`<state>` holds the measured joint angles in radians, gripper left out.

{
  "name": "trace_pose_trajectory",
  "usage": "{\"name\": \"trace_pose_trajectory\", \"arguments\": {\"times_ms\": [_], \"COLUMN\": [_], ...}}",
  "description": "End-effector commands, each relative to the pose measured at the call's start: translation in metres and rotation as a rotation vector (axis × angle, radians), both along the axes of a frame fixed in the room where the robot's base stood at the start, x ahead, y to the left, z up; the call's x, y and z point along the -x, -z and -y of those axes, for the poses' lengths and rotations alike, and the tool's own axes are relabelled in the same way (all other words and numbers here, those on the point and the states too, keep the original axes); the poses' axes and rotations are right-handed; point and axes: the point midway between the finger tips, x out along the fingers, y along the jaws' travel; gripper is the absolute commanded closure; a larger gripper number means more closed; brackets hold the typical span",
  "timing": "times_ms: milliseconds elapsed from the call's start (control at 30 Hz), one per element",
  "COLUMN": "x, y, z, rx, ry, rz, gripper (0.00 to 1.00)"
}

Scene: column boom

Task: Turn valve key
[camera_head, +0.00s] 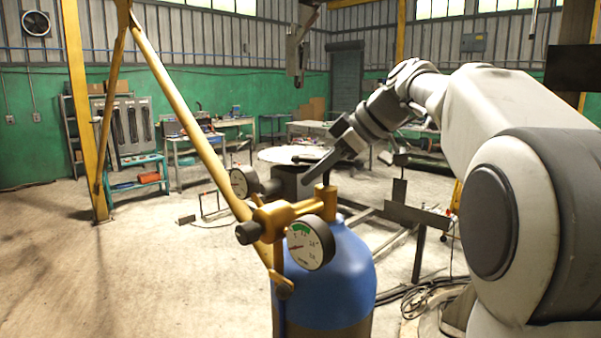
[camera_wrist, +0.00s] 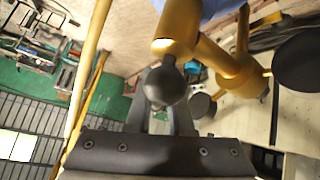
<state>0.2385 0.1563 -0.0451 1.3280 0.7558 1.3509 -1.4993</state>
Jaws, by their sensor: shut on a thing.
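A blue gas cylinder (camera_head: 335,275) stands upright in the head view, with a gold valve and regulator body (camera_head: 290,212) on top. A gold stem (camera_head: 326,193) rises from the valve at my gripper (camera_head: 312,180). The gripper comes down from the upper right and its jaws are shut at the top of the valve. In the wrist view a dark round knob (camera_wrist: 165,86) on the gold body overlaps the fingers.
A white dial gauge (camera_head: 310,243) faces the camera, and a second gauge (camera_head: 243,182) sits behind it. A yellow slanted brace (camera_head: 180,105) passes close left of the valve. A metal frame (camera_head: 400,205) and cables (camera_head: 425,290) lie to the right. The left floor is open.

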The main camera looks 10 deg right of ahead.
Motion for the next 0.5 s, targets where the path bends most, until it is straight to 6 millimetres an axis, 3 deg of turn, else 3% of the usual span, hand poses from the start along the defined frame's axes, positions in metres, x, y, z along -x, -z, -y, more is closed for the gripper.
{"name": "trace_pose_trajectory", "arguments": {"times_ms": [500], "x": [0.0073], "y": [-0.0051], "z": [-0.0017], "rx": [0.000], "ry": [-0.488], "rz": [0.005], "gripper": [1.00]}}
